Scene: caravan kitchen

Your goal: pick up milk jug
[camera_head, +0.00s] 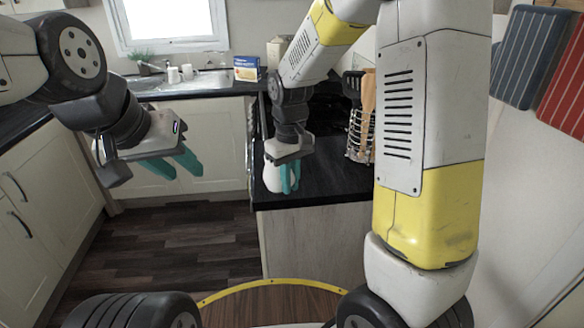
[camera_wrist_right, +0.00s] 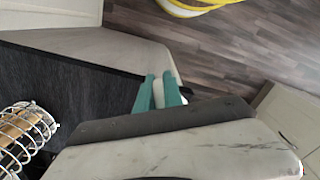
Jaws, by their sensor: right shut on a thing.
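The white milk jug (camera_head: 272,178) is at the left end of the dark island counter in the head view, partly hidden behind my right gripper. My right gripper (camera_head: 290,180) points down, with its teal fingers shut on the jug. In the right wrist view, a little of the jug (camera_wrist_right: 158,94) shows white between the teal fingers (camera_wrist_right: 159,92); most of it is hidden by the gripper body. I cannot tell whether the jug touches the counter. My left gripper (camera_head: 174,164) is open and empty, over the floor at the left.
The dark counter (camera_head: 325,190) has a wire utensil holder (camera_head: 357,135) with wooden utensils to the right of the jug. A blue and yellow box (camera_head: 246,68) and white cups (camera_head: 180,74) stand at the back by the sink. Wooden floor (camera_head: 170,245) lies clear to the left.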

